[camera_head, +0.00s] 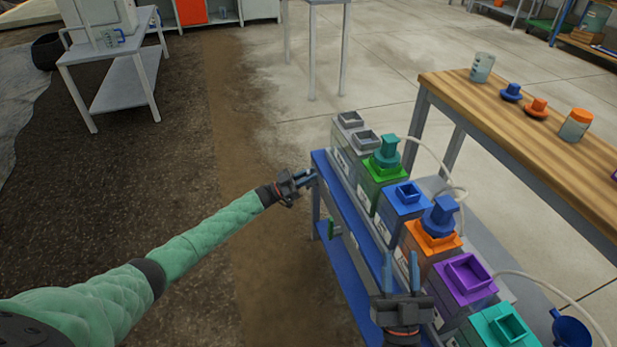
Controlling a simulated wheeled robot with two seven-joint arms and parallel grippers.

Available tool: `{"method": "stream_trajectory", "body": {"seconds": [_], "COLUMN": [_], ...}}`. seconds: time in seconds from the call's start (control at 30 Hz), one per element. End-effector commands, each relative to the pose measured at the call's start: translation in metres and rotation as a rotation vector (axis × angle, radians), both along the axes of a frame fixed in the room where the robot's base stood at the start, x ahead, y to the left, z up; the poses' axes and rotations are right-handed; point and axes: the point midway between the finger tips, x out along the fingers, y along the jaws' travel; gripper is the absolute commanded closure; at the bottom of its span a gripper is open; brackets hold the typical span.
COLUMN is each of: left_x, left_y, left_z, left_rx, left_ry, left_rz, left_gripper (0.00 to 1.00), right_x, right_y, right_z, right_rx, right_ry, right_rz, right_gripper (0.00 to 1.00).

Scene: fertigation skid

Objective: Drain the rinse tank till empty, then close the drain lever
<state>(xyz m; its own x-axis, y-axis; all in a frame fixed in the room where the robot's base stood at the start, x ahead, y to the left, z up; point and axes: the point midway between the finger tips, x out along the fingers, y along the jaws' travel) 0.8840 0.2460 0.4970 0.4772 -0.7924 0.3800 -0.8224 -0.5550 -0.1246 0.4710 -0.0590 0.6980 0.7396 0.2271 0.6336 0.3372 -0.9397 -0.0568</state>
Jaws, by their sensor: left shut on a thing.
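My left gripper (306,178) is at the far left corner of the blue skid frame (362,268). It is shut on a small part there, which looks to be the drain lever, though the fingers hide it. Two grey tanks with square open necks stand at the far end, the farther one (348,120) beside the nearer one (366,138). I cannot tell which is the rinse tank, and no liquid level shows. My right gripper (400,262) is open and empty, its fingers apart, in front of the skid's near part.
Along the skid stand green (385,170), blue (405,198), orange (431,240), purple (467,276) and teal (500,328) topped tanks. Pale hoses run behind them. A wooden bench (530,120) with jars and caps stands right.

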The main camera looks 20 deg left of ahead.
Motion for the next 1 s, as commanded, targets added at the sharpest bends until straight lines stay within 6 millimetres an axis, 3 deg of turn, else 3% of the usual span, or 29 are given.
{"method": "stream_trajectory", "body": {"seconds": [0.2,0.4,0.93,0.97,1.0], "left_x": [0.003,0.004,0.005,0.005,0.005], "left_y": [0.003,0.005,0.005,0.005,0.005], "left_z": [0.000,-0.001,-0.002,-0.002,-0.002], "left_rx": [-0.045,-0.068,-0.077,-0.077,-0.077], "left_ry": [0.072,0.106,0.120,0.120,0.120], "left_rz": [0.002,0.002,0.002,0.002,0.002], "left_gripper": [1.00,1.00,1.00,0.76,0.68], "right_x": [0.014,0.018,0.019,0.019,0.019], "right_y": [0.006,0.009,0.009,0.009,0.009], "right_z": [-0.053,-0.080,-0.091,-0.091,-0.092], "right_rx": [-0.044,-0.065,-0.073,-0.073,-0.073], "right_ry": [0.178,0.266,0.297,0.297,0.298], "right_rz": [0.010,0.016,0.018,0.018,0.018], "right_gripper": [0.64,0.64,0.64,0.64,0.64]}}
